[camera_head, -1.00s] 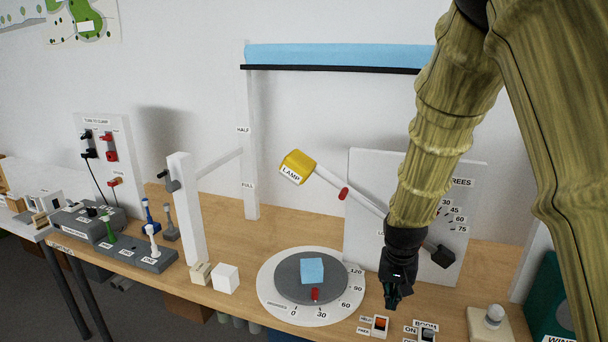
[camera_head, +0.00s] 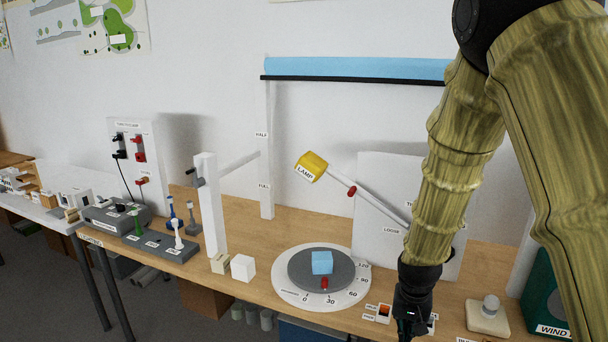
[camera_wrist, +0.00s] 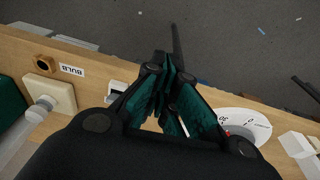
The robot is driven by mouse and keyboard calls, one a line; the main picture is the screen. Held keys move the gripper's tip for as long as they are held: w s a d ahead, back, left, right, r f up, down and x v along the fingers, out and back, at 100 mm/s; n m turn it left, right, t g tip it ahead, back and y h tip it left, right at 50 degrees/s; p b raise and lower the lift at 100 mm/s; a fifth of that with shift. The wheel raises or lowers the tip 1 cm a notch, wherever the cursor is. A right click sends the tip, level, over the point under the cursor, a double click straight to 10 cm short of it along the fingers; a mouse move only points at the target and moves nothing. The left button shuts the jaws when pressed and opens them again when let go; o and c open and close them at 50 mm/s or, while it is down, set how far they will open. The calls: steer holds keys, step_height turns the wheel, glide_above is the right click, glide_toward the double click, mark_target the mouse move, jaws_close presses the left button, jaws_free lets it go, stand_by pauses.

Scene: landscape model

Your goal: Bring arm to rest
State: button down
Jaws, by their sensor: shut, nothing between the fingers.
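My arm hangs down on the right side of the head view, wrapped in a yellow-green ribbed cover. My gripper (camera_head: 408,322) is low at the front edge of the wooden bench (camera_head: 240,213), in front of the small switches. In the wrist view my gripper (camera_wrist: 168,95) shows its dark fingers with green inner faces brought together, and I see nothing held. In that view the fingers point past the bench edge over the grey floor (camera_wrist: 245,60).
A turntable (camera_head: 285,291) with a light blue block (camera_head: 322,262) stands left of my gripper. A yellow lamp (camera_head: 312,166) on a tilted boom is behind. A bulb on a cream base (camera_head: 488,318) and a green box (camera_head: 543,300) are to the right.

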steer(key=s+f+n+g, duration=0.1)
steer(key=s+f, duration=0.7)
steer(key=f, duration=0.2)
steer(key=s+f+n, duration=0.1)
steer(key=s+f, duration=0.7)
steer(key=f, duration=0.3)
steer(key=s+a+f, duration=0.1)
steer(key=s+f, duration=0.3)
steer(key=s, duration=0.5)
steer(key=s+a+f+n, duration=0.1)
steer(key=s+f, duration=0.3)
steer(key=s, duration=0.6)
steer(key=shift+s+f+n+g+y, duration=0.25)
steer(key=shift+f+n+g+y, duration=0.05)
steer(key=shift+y, duration=0.1)
